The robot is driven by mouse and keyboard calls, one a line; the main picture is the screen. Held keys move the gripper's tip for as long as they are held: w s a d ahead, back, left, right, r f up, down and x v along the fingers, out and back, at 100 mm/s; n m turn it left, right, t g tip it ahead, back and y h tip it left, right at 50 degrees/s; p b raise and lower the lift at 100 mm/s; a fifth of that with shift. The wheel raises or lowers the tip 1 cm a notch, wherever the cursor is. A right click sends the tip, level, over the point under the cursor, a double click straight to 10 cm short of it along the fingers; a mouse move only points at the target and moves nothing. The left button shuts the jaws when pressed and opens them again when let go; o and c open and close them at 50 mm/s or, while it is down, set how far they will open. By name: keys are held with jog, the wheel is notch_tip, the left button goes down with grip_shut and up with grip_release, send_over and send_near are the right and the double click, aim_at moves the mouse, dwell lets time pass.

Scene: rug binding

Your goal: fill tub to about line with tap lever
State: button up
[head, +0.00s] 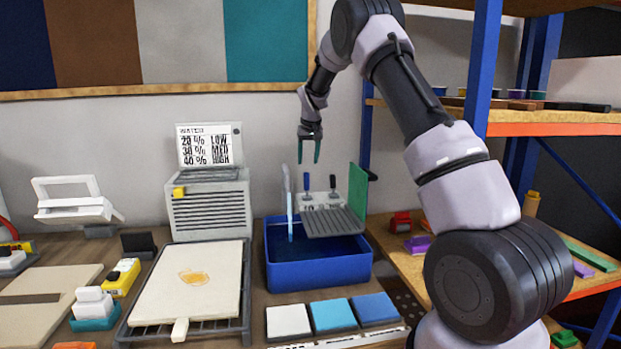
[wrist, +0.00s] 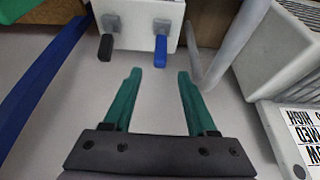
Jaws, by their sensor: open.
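The blue tub (head: 318,272) stands on the bench, with dark blue water inside; its fill line cannot be made out. A pale blue stream (head: 289,222) runs from the curved grey spout (head: 285,180) into the tub's left side. Behind the tub is a white tap block (head: 320,200) with a blue lever (head: 307,184) and a black lever (head: 333,183). My gripper (head: 309,152) has teal fingers, open and empty, above the levers. In the wrist view the blue lever (wrist: 160,50) and black lever (wrist: 104,48) lie beyond the fingertips, apart from them.
A grey ribbed rack and green panel (head: 358,188) sit over the tub's right rear. A sign (head: 209,146) reads 20% low, 30% med, 40% high, above a white vented box (head: 210,208). Sample tiles (head: 333,315) lie in front of the tub. Shelving (head: 550,125) stands right.

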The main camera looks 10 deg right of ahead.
aim_at(307, 173)
jog(key=x, duration=0.9)
jog(key=shift+f, duration=0.15)
jog(key=shift+c, duration=0.3)
grip_shut()
dwell(0.8)
